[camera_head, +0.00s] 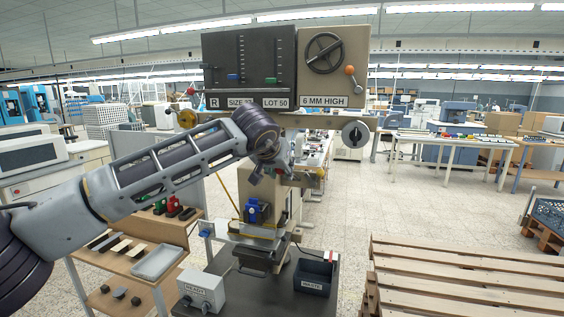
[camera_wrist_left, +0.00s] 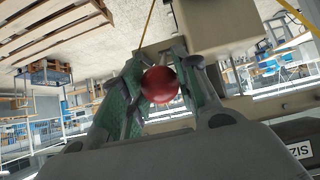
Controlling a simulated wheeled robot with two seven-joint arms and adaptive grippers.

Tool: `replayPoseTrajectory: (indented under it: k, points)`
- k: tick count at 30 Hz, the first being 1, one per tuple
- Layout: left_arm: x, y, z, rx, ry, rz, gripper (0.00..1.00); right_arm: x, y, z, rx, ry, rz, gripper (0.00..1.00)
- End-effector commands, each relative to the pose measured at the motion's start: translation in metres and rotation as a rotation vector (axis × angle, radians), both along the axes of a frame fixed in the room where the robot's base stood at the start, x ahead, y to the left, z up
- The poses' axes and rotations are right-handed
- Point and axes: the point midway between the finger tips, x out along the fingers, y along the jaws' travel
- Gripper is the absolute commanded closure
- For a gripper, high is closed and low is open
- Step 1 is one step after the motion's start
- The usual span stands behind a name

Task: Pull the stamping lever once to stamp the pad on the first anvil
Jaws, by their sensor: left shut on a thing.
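The stamping machine (camera_head: 252,50) stands in the middle of the head view, with a dark panel marked SIZE and LOT 50 and a beige panel marked 6 MM HIGH. My left arm reaches across its front from the left, and my left gripper (camera_head: 272,170) is below the panels. In the left wrist view the gripper's fingers are closed around a red ball knob (camera_wrist_left: 160,85), which looks like the lever's end. The lever's rod is mostly hidden. A blue part (camera_head: 257,211) sits on the machine column, above the dark anvil area (camera_head: 262,256). I cannot make out the pad.
A grey control box (camera_head: 201,290) and a dark waste bin (camera_head: 314,277) stand on the machine's table. A wooden shelf (camera_head: 137,252) with a grey tray is at the left. A stack of wooden pallets (camera_head: 460,275) fills the lower right. Open floor lies behind.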

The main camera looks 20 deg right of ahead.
Motion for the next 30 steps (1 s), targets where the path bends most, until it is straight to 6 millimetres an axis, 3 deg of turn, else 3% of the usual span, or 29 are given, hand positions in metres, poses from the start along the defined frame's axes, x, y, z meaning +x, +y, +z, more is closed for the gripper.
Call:
replayPoseTrajectory:
  k: [12, 30]
  points:
    - [-0.009, 0.006, -0.028, 0.004, 0.005, 0.001, 0.99, 0.000, -0.004, -0.026, -0.004, 0.000, 0.002, 0.53]
    - [-0.011, 0.007, -0.036, 0.004, 0.005, -0.001, 0.99, 0.000, -0.001, -0.033, -0.001, 0.000, 0.001, 0.53]
